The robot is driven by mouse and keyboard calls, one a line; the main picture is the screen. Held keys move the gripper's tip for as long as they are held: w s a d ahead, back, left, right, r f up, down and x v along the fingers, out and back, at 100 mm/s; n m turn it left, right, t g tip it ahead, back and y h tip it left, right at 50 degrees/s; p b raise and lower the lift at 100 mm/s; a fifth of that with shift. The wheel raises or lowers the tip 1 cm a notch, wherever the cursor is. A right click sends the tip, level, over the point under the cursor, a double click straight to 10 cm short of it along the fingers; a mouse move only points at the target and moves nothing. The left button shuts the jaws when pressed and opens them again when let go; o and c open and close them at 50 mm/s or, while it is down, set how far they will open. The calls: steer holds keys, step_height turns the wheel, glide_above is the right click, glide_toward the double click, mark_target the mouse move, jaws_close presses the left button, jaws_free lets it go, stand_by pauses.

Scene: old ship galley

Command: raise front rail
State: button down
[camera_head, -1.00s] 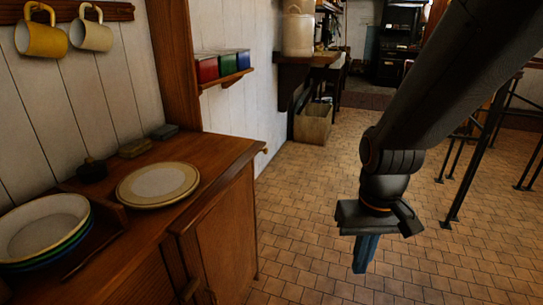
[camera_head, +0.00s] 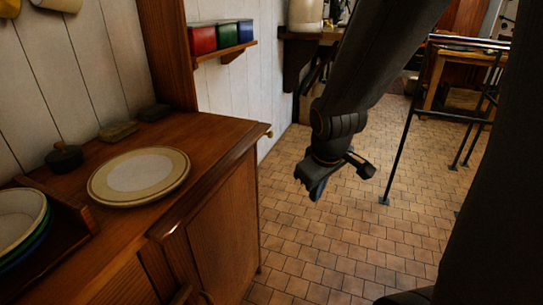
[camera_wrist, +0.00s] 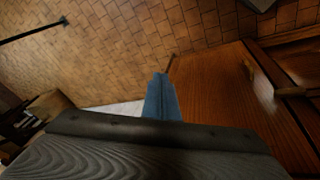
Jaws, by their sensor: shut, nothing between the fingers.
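The wooden cabinet (camera_head: 226,140) stands at the left in the head view, and its wood also shows at the right of the wrist view (camera_wrist: 205,95).
A cream plate (camera_head: 138,176) lies on the cabinet top, with stacked dishes (camera_head: 20,222) at its left. A small shelf with coloured tins (camera_head: 220,37) hangs behind. A dark metal railing (camera_head: 398,150) stands at the right. The tiled floor (camera_head: 310,250) between is clear.

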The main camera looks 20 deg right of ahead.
steer(key=w+d+f+n+t+y+b, duration=0.1)
steer(key=w+d+f+n+t+b, duration=0.2)
steer(key=w+n+b, duration=0.55)
steer(key=w+d+n+t+y+b, duration=0.1)
steer(key=w+d+n+t+b, duration=0.3)
steer(key=w, duration=0.7)
steer(key=s+a+f+n+t+y+b, duration=0.1)
steer(key=s+a+n+y+b, duration=0.1)
steer(key=n+y+b, duration=0.9)
steer(key=s+a+f+n+t+y+b, duration=0.15)
steer(key=n+y+b, duration=0.45)
steer(key=n, duration=1)
steer(key=w+a+r+h+b, duration=0.1)
steer(key=w+a+r+b, duration=0.4)
steer(key=w+a+r, duration=0.1)
steer(key=shift+w+a+r+h, duration=0.15)
steer(key=shift+a+h, duration=0.25)
steer(key=shift+a, duration=0.1)
steer(key=shift+r, duration=0.1)
